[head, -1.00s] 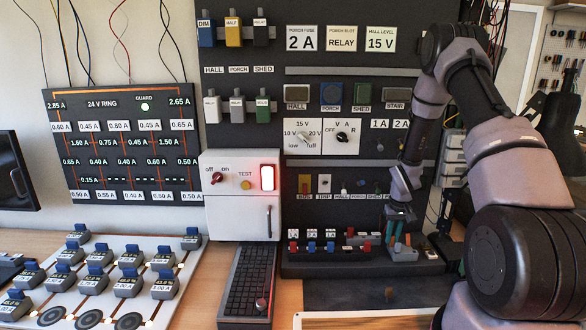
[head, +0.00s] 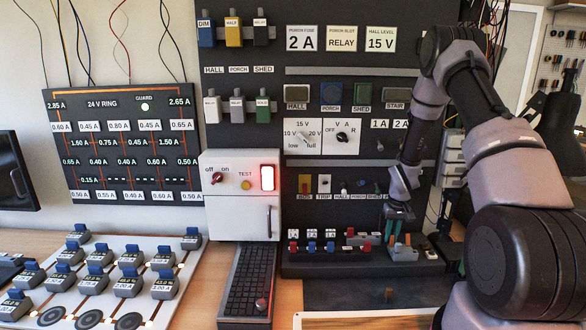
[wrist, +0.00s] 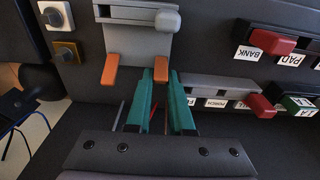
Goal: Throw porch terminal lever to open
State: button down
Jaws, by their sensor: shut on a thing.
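My gripper (wrist: 161,78) has two teal fingers, and they are closed around the right-hand orange lever (wrist: 160,68) of a grey terminal block (wrist: 138,45). A second orange lever (wrist: 110,68) stands free to the left. A light grey knob-like part (wrist: 167,21) sits at the block's upper right. In the head view my gripper (head: 397,228) is low on the dark panel's right side, at the grey terminal block (head: 402,254). The fingers hide part of the held lever. I cannot read a porch label on this block.
White and yellow buttons (wrist: 66,51) are at the left. In the head view, a grey box (head: 240,195) with a lit red-edged lamp stands left.

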jog(key=shift+w+f, duration=0.15)
jog(key=shift+w, duration=0.15)
jog(key=shift+w+f, duration=0.15)
jog(key=shift+w, duration=0.1)
dwell(0.6)
jog(key=c, duration=0.7)
grip_release()
jog(key=shift+f, duration=0.1)
jog(key=r, duration=0.7)
jog(key=s+r, duration=0.1)
jog(key=r, duration=0.2)
jog(key=shift+r, duration=0.4)
jog(key=shift+d, duration=0.1)
